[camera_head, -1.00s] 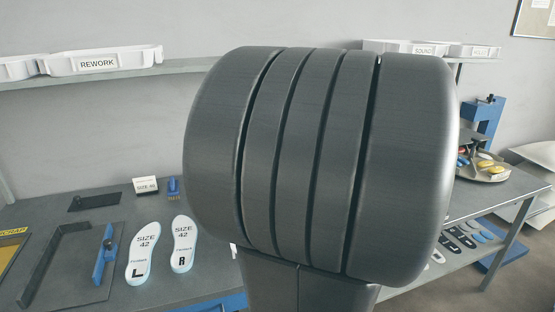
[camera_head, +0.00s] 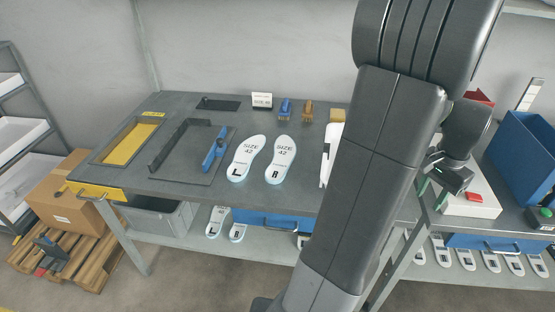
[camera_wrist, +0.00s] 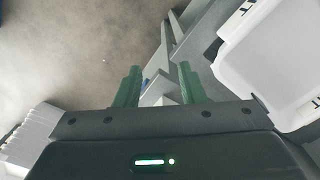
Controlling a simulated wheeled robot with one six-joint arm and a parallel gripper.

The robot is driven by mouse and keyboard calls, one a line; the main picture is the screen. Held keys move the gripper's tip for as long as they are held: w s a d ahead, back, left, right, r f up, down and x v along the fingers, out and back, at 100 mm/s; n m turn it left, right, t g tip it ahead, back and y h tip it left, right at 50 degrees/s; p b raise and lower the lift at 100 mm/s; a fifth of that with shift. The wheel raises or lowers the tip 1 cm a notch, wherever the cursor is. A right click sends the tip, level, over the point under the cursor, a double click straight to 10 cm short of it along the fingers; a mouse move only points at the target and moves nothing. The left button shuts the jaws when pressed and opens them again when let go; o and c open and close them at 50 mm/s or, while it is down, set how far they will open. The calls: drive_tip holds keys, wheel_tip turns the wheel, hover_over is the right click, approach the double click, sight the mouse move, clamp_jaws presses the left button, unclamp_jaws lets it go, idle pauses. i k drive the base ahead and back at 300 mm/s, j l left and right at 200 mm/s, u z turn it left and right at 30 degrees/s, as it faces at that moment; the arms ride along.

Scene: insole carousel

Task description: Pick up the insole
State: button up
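Two white insoles marked SIZE 42 lie flat side by side on the grey workbench (camera_head: 200,190) in the head view. The left insole (camera_head: 246,158) carries an L and the right insole (camera_head: 281,160) an R. My gripper (camera_head: 431,192) is off to the right, behind my arm and beside a white box. It is well apart from both insoles. In the wrist view my gripper (camera_wrist: 157,70) shows two green fingers spread apart with nothing between them. No insole can be made out in the wrist view.
An angled grey fixture with a blue clamp (camera_head: 215,149) stands left of the insoles. A SIZE 42 card (camera_head: 262,101) and blue and brown holders stand behind them. More insoles (camera_head: 467,258) lie on lower shelves. My arm hides the bench's right part.

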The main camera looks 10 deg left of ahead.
sight(237, 171)
drive_tip(key=i+j+u, duration=0.1)
drive_tip(key=u, duration=0.75)
drive_tip(key=i+u, duration=0.2)
drive_tip(key=u, duration=0.2)
drive_tip(key=i+u, duration=0.1)
drive_tip(key=u, duration=0.35)
drive_tip(key=i, duration=0.3)
